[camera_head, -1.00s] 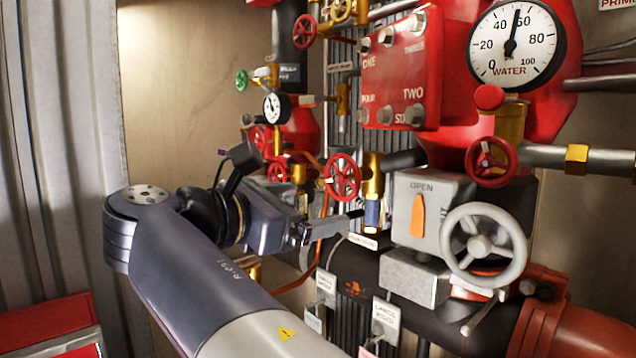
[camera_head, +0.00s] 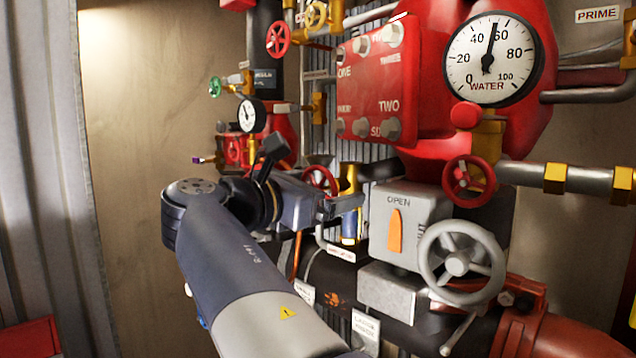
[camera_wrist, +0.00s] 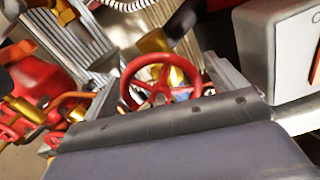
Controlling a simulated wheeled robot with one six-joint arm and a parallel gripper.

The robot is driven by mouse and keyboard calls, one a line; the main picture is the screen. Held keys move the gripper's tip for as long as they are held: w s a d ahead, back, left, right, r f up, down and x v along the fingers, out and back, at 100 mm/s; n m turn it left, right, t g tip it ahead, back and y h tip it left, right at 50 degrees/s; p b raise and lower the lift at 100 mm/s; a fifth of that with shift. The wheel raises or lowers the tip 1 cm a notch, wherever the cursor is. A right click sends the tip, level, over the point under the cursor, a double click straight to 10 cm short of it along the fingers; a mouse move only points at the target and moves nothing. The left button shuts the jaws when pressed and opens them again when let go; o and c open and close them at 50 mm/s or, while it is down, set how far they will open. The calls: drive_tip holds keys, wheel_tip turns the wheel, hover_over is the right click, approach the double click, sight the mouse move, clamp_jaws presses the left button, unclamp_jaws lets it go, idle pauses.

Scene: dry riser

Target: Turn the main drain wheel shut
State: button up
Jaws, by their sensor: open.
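A red spoked handwheel (camera_head: 320,178) on a brass valve is partly hidden behind my gripper (camera_head: 345,208) in the head view. I take it for the main drain wheel, but its label cannot be read. In the wrist view the red wheel (camera_wrist: 160,85) shows whole-rimmed beyond my gripper (camera_wrist: 137,95), with its lower edge cut off by the gripper body. My gripper is open, with one finger to each side of the wheel in that view. I cannot tell whether either finger touches the rim.
A grey handwheel (camera_head: 462,262) and a grey box marked OPEN (camera_head: 408,225) stand close right of my gripper. Another red wheel (camera_head: 468,181) sits below the large water gauge (camera_head: 493,58). A red bolted plate (camera_head: 380,85) is above. Bare wall (camera_head: 130,150) lies left.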

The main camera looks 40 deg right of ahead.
drive_tip(key=shift+d, duration=0.65)
drive_tip(key=c, duration=1)
